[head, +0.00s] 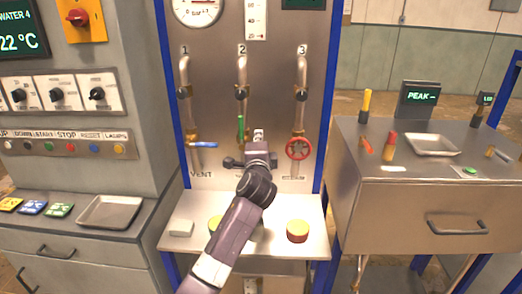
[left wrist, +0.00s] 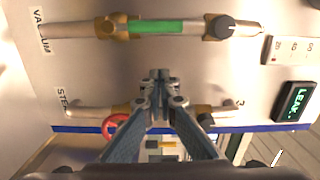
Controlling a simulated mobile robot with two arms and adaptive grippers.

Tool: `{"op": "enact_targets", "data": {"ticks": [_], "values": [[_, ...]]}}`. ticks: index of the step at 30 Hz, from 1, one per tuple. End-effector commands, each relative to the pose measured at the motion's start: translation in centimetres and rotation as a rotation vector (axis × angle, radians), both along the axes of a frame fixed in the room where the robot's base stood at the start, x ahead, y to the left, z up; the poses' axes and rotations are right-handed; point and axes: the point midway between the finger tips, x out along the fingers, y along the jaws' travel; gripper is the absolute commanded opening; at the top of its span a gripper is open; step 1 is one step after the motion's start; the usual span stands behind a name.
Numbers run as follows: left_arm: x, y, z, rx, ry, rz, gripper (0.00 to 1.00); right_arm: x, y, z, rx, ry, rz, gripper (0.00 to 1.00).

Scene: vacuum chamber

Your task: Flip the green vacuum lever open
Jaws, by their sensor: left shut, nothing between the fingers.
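The green vacuum lever (head: 240,128) is on the middle pipe, marked 2, and lies in line with that pipe. In the left wrist view the green lever (left wrist: 158,27) stretches along the pipe between two brass fittings, beside the VACUUM label. My left gripper (head: 258,136) is in front of the panel, just right of and slightly below the lever. In the left wrist view its fingertips (left wrist: 159,75) are together and empty, apart from the lever in the picture. The gripper and arm hide the lower end of pipe 2. My right gripper is not in view.
A blue lever (head: 203,145) is on pipe 1 to the left. A red handwheel (head: 298,149) is on pipe 3 to the right. Below, the shelf (head: 170,244) holds a white block (head: 181,228) and a red-and-yellow cylinder (head: 297,231). Side cabinets flank the panel.

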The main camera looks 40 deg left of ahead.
Motion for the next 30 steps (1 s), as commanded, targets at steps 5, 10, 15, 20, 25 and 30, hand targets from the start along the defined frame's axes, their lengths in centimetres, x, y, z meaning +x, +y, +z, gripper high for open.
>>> {"op": "enact_targets", "data": {"ticks": [5,10,15,20,25,30], "values": [[-2.5,-1.8,-0.3,0.000,-0.002,-0.003,0.00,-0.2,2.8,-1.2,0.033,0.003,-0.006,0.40],[-4.4,-3.1,-0.2,-0.001,-0.001,-0.002,0.00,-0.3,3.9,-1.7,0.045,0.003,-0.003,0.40],[-5.3,-3.7,-0.1,0.000,0.000,-0.001,0.00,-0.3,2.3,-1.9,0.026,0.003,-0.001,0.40],[-5.4,-3.8,0.0,-0.001,0.001,-0.001,0.00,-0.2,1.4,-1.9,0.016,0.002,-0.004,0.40],[-5.4,-3.7,0.0,0.000,0.000,-0.001,0.00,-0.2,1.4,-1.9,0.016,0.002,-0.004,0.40],[-5.4,-3.7,0.0,-0.001,-0.001,-0.001,0.00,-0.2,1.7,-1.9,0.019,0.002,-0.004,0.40]]}}
